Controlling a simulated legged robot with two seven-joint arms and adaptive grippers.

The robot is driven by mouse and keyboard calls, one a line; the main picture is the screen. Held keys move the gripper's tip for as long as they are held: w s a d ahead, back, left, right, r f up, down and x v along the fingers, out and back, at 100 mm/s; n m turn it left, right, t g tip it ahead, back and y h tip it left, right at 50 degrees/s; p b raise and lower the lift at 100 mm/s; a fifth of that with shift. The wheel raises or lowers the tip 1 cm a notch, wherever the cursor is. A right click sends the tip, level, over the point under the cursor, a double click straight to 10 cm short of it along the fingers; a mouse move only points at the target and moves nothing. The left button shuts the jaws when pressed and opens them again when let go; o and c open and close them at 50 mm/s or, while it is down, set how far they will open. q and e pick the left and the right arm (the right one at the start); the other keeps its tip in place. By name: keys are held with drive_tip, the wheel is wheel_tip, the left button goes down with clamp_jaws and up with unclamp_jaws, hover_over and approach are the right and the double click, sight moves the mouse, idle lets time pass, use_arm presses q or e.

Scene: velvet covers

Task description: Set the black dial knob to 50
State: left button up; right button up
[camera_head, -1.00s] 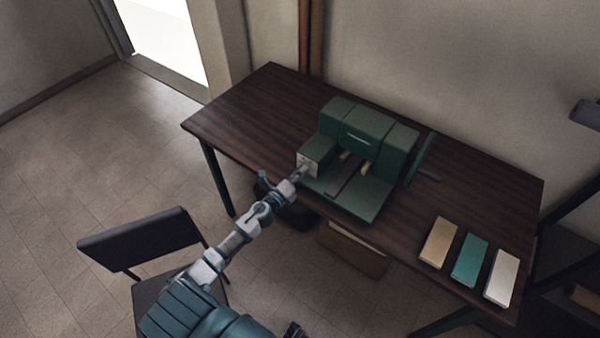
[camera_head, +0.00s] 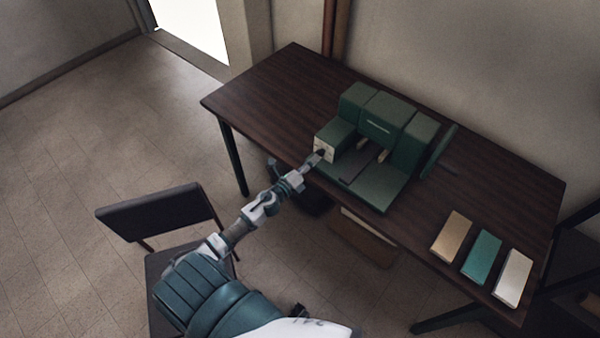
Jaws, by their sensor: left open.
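A green machine (camera_head: 378,120) stands on the dark wooden table. A pale dial panel (camera_head: 325,146) is on its left front face. The black dial knob is too small and too covered by my gripper to make out clearly, and its setting cannot be read. My left gripper (camera_head: 316,159) is at the panel, its fingertips open and close to the panel's face. Whether they touch the knob cannot be told. My right gripper is not in view.
Tan (camera_head: 451,236), teal (camera_head: 481,257) and white (camera_head: 513,277) blocks lie at the table's right end. A dark chair (camera_head: 165,212) stands left of my arm. A brown box (camera_head: 362,238) is under the table (camera_head: 275,95). The table's left part is clear.

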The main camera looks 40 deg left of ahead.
use_arm(q)
drive_tip(key=s, duration=0.8)
drive_tip(key=shift+s+a, duration=0.3)
drive_tip(key=shift+s, duration=0.05)
drive_tip(key=shift+f, duration=0.2)
